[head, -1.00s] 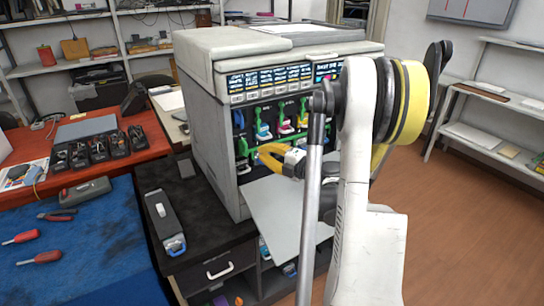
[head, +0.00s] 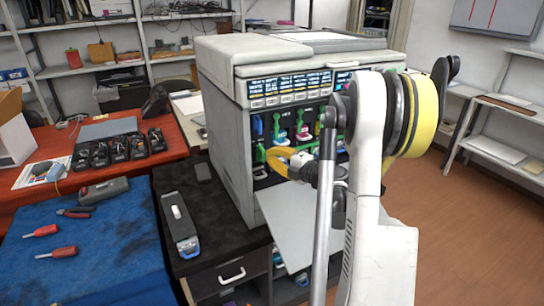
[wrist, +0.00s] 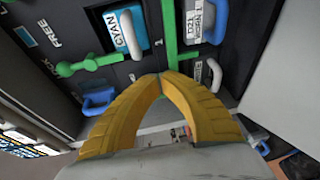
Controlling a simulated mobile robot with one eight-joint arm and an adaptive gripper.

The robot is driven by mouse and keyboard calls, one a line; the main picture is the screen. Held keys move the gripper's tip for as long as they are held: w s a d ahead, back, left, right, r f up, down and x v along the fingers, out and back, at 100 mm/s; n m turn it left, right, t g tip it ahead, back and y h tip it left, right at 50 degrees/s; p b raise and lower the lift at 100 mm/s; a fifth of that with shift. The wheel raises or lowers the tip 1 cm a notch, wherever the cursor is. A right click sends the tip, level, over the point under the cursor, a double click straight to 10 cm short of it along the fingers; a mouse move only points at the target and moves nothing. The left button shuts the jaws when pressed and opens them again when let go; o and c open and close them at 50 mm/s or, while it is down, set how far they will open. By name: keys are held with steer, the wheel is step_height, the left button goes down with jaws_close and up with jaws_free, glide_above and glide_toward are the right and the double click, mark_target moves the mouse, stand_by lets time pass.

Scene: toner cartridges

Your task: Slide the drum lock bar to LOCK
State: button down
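My gripper (wrist: 161,74) has yellow fingers whose tips meet close to green parts of the mechanism. Whether they touch it I cannot tell. In the head view my gripper (head: 268,157) is at the printer's open front, beside a green piece at the left. My arm hides the right side of the opening.
More handled cartridges stand in the printer (head: 228,120). A lowered flap (head: 290,222) lies below my gripper. A loose cartridge (head: 179,222) lies on the dark cabinet top at the left.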

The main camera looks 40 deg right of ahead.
steer(key=shift+a, duration=0.25)
steer(key=s+a+b, duration=0.1)
steer(key=s, duration=0.5)
steer(key=shift+s, duration=0.4)
steer(key=shift+a, duration=0.1)
stand_by(0.4)
